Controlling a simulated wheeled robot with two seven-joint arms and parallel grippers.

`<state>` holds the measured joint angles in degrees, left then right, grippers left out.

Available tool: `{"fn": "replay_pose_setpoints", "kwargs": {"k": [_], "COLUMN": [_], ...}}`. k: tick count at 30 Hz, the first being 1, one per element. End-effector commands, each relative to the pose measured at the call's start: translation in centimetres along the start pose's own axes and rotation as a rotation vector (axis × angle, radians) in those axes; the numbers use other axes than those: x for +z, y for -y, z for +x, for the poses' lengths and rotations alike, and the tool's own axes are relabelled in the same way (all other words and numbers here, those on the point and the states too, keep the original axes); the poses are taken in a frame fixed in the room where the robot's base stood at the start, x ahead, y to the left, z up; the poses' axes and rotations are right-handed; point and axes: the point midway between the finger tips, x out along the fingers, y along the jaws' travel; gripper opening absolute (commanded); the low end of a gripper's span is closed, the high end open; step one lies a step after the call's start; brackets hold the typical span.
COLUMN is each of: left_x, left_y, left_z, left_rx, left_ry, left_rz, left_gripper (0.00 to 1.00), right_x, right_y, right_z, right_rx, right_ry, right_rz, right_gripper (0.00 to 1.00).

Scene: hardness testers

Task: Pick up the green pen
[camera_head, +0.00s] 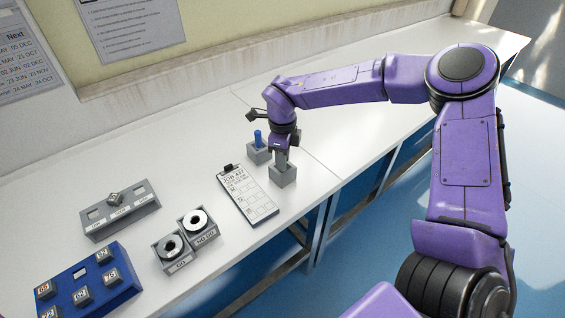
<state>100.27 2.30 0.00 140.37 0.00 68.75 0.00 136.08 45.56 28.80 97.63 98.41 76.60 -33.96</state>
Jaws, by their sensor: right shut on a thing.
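My right gripper (281,158) reaches down from above onto a small grey holder block (283,177) on the white bench. Its jaws are shut on a slim thing at the top of this holder. The jaws hide it almost wholly, so its colour does not show; it fits the green pen. A blue pen (258,137) stands upright in another grey holder (258,153), just behind and left of the gripper. My left gripper is out of view.
A clipboard (249,194) lies just left of the gripper. The bench (338,150) is clear to the right.

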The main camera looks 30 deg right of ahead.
Motion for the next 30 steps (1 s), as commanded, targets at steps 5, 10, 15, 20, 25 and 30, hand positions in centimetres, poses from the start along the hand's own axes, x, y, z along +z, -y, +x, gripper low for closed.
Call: {"fn": "replay_pose_setpoints", "kwargs": {"k": [5, 10, 15, 20, 25, 30], "left_x": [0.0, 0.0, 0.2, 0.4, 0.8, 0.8], "left_y": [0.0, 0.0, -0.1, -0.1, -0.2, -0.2], "left_z": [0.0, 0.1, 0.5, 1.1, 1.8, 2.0], "left_rx": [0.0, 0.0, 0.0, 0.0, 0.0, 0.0], "left_ry": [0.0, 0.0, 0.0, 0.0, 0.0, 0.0], "left_rz": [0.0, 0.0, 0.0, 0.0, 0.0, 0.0], "left_gripper": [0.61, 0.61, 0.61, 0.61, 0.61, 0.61], "right_x": [0.0, 0.1, -1.0, -2.9, -5.3, -6.7], "right_y": [0.0, 0.1, -1.8, -4.9, -9.1, -11.4], "right_z": [-0.3, -2.3, -5.6, -9.5, -11.4, -12.7], "right_rx": [-0.001, -0.003, -0.003, -0.004, -0.003, -0.001], "right_ry": [0.001, 0.003, 0.006, 0.007, 0.005, 0.002], "right_rz": [0.0, 0.001, -0.002, -0.003, -0.004, -0.001], "right_gripper": [0.0, 0.0, 0.0, 0.0, 0.0, 0.0]}}
